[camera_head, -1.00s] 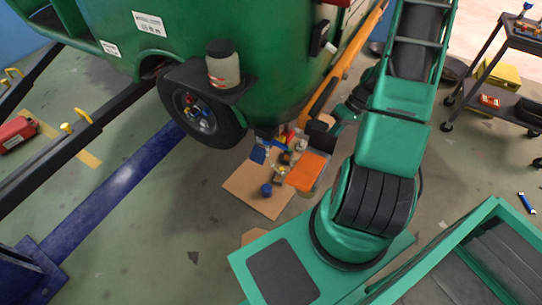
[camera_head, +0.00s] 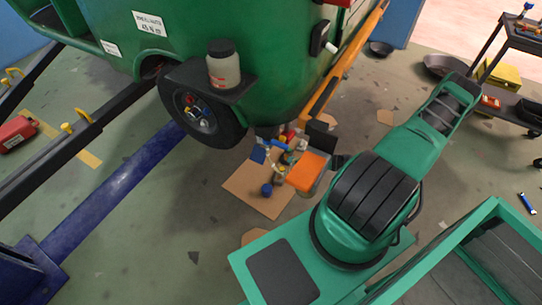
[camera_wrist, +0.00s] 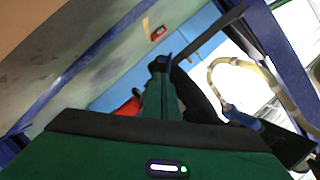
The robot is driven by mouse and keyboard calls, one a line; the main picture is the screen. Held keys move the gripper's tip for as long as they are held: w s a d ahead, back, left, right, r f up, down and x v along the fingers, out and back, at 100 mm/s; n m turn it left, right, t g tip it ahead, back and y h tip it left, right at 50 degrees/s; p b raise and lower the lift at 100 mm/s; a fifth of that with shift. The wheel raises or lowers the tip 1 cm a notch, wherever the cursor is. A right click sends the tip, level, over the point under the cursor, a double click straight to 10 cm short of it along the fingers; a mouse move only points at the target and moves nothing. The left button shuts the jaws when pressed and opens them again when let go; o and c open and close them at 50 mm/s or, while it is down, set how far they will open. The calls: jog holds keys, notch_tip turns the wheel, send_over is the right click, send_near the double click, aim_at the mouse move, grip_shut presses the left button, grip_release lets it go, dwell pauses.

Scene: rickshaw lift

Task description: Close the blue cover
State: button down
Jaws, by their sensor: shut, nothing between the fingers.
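A small flat blue piece (camera_head: 258,154) shows among the parts by the cardboard sheet, below the green rickshaw body. I cannot tell whether it is the blue cover. In the wrist view, my gripper (camera_wrist: 161,66) is a green tapering shape with a dark tip, shut and empty. A light blue surface (camera_wrist: 205,45) lies beyond it; whether it is the cover is unclear. In the head view, my green arm stands right of the rickshaw and bends away; the gripper cannot be made out there.
The green rickshaw (camera_head: 270,50) fills the top middle, with a bottle (camera_head: 223,66) on its black fender. An orange-topped item (camera_head: 306,168) is close to my arm. A dark cart (camera_head: 510,75) stands at upper right.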

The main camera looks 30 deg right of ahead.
aim_at(260, 154)
jog(key=w+a+f+t, duration=0.1)
jog(key=w+a+f, duration=0.1)
jog(key=w+a, duration=0.4)
jog(key=shift+w+a+m+t, duration=0.2)
jog(key=shift+w+m+t, duration=0.1)
jog(key=shift+w, duration=0.8)
jog(key=shift+d, duration=0.2)
